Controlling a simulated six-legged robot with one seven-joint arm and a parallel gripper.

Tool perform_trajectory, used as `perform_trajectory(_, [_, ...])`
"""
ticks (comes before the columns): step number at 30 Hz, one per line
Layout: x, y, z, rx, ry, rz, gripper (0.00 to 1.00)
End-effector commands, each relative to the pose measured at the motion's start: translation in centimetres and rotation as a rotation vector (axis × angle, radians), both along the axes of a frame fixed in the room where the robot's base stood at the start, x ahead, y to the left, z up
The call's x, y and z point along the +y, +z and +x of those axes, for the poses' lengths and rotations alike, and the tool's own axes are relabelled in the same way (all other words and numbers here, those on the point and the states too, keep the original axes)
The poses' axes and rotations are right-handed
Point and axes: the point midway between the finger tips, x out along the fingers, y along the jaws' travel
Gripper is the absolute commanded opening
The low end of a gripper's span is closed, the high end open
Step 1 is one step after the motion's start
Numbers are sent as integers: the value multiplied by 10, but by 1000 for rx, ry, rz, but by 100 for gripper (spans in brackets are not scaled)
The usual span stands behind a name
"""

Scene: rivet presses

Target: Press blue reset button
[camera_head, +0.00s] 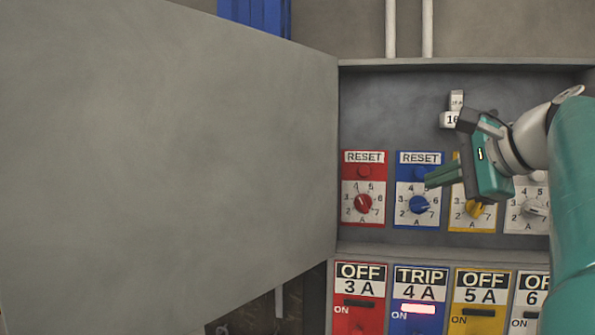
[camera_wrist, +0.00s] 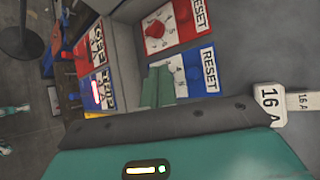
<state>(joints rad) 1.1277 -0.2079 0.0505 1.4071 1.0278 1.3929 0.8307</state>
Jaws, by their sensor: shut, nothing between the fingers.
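The blue reset panel (camera_head: 405,190) is on the back wall of an open grey cabinet, with its round blue reset button (camera_head: 419,171) under the RESET label and a blue dial (camera_head: 420,205) below. My gripper (camera_head: 428,181) is shut and empty, with its green fingertips at the button's lower right in the head view. I cannot tell whether they touch it. In the wrist view, the fingers (camera_wrist: 158,87) overlap the edge of the blue panel (camera_wrist: 191,72) and the button is hidden.
A red reset panel (camera_head: 352,183) is to the left and a yellow one (camera_head: 458,212) to the right, partly behind my gripper. Below, the blue 4A unit (camera_head: 402,325) reads TRIP with a lit bar. The grey cabinet door (camera_head: 170,160) fills the left. A 16 A tag (camera_wrist: 268,100) is nearby.

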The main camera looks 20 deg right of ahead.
Motion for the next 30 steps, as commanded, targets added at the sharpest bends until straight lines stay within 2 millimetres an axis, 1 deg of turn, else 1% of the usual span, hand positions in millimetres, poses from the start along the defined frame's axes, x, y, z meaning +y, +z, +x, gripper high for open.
perform_trajectory(1, [-6, -1, 7, 1, -1, 2, 0])
perform_trajectory(6, [-19, -1, 26, 0, -1, 2, 0])
perform_trajectory(12, [-30, 0, 45, 0, 0, 2, 0])
perform_trajectory(18, [-35, -1, 52, 0, -1, 2, 0])
perform_trajectory(30, [-35, 0, 51, 0, -2, 1, 0])
